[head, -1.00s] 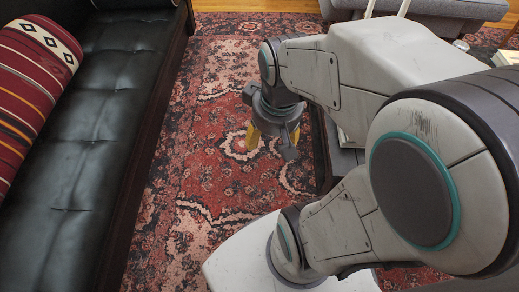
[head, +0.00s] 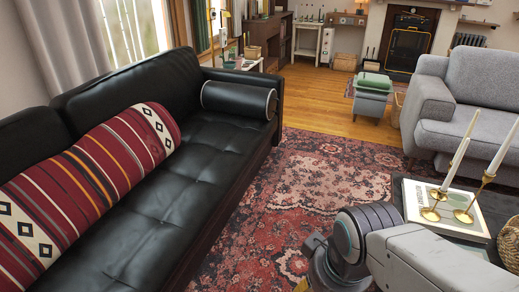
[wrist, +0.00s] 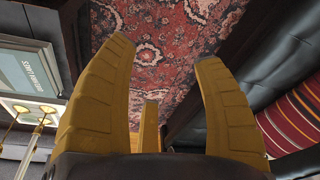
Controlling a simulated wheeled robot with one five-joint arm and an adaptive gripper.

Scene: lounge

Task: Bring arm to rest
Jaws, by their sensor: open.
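My gripper (wrist: 164,54) is open in the wrist view. Its yellow fingers stand apart with nothing between them, and the patterned red rug (wrist: 165,30) shows beyond. In the head view my arm reaches in from the bottom right. Its wrist is over the rug (head: 310,180), between the black sofa and the dark coffee table. Only a bit of a yellow finger shows at the bottom edge there; the rest of the gripper is cut off or hidden.
The black leather sofa (head: 190,165) with a striped red bolster (head: 100,170) is on the left. The dark coffee table (head: 487,255) on the right bears a book and brass candle holders (head: 463,214). A grey sofa (head: 470,100) stands behind it. Open rug and wood floor lie ahead.

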